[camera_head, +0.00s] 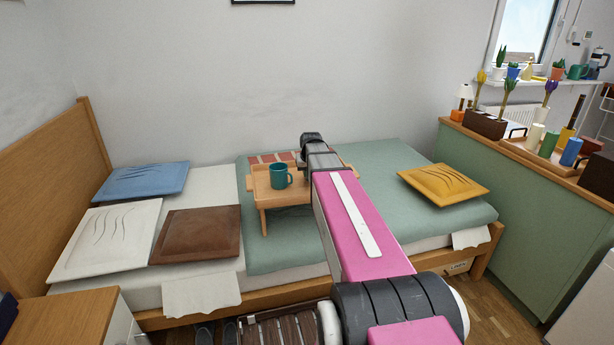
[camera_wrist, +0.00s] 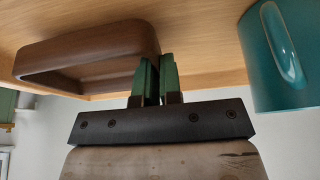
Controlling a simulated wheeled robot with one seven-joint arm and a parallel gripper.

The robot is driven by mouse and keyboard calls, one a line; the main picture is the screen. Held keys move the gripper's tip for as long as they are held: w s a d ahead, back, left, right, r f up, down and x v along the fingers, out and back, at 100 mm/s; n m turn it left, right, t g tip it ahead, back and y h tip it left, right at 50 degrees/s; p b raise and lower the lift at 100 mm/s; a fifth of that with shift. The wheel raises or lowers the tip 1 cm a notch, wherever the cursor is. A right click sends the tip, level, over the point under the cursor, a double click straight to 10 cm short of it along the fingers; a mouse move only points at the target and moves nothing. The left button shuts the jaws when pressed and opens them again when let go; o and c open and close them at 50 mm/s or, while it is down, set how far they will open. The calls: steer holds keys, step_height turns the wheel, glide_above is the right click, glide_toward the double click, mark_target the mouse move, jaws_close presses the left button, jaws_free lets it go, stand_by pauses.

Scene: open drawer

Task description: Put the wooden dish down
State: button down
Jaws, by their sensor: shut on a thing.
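The wooden dish (camera_wrist: 88,52) is dark brown with a rounded rim and shows at the upper left of the wrist view. My gripper (camera_wrist: 156,72) has its green fingers closed on the wall at the dish's right end. The dish is close to the light wood of the bed tray (camera_wrist: 205,30); I cannot tell whether it touches. A teal mug (camera_wrist: 275,60) is to the right of my fingers, apart from them. In the head view the bed tray (camera_head: 262,183) stands on the bed with the mug (camera_head: 280,176) on it. My arm hides the dish and gripper there.
The bed tray's legs stand on the green blanket (camera_head: 385,215). Blue (camera_head: 145,181), white (camera_head: 105,240), brown (camera_head: 198,233) and yellow (camera_head: 443,184) cushions lie on the bed. A green cabinet (camera_head: 515,215) with pots and candles on its top stands at the right.

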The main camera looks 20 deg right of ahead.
steer(key=shift+f, duration=0.75)
steer(key=shift+f, duration=0.15)
steer(key=c, duration=1.3)
jaws_free()
steer(key=v, duration=1.2)
